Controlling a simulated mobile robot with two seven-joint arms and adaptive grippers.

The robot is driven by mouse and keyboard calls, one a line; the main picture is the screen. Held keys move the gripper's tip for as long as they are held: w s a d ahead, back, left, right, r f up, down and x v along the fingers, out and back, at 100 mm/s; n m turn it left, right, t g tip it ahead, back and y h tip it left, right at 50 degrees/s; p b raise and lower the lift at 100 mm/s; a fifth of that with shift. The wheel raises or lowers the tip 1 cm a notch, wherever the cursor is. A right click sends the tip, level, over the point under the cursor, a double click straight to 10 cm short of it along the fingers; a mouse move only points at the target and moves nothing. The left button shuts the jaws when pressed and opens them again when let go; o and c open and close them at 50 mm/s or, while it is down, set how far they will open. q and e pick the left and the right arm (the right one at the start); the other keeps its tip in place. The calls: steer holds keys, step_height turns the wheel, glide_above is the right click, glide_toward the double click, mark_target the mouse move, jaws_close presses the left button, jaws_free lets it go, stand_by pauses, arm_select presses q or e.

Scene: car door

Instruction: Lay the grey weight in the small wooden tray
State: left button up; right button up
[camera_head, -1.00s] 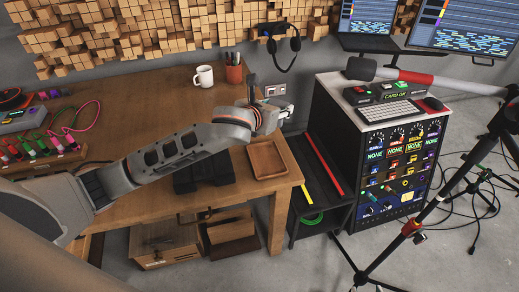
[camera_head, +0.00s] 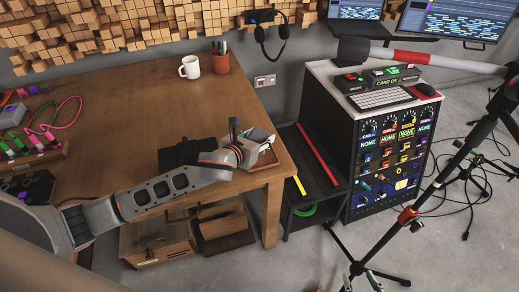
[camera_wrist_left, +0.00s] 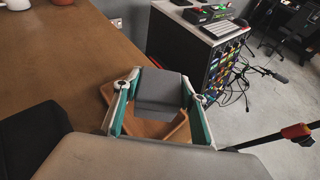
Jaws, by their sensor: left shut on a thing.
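The grey weight (camera_wrist_left: 161,90) is a dark grey block held between the teal-lined fingers of my left gripper (camera_wrist_left: 160,104). In the head view my left gripper (camera_head: 258,143) is over the small wooden tray (camera_head: 265,164) near the table's right front corner and hides most of it. In the left wrist view the tray (camera_wrist_left: 148,128) shows below and around the weight, turned at an angle to the gripper. A gap between the weight and the tray floor cannot be judged. My right gripper is not in view.
The wooden table (camera_head: 120,115) has a white mug (camera_head: 190,67) and a red-brown pen cup (camera_head: 220,63) at the back. A black object (camera_head: 185,153) lies left of the tray. A black rack cart (camera_head: 315,175) stands right of the table.

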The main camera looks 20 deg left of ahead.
arm_select(q)
steer(key=shift+f+b, duration=0.65)
steer(key=shift+f, duration=1.85)
steer(key=shift+r, duration=0.1)
steer(key=o, duration=1.6)
steer(key=shift+f, duration=0.25)
steer(key=shift+r, duration=0.1)
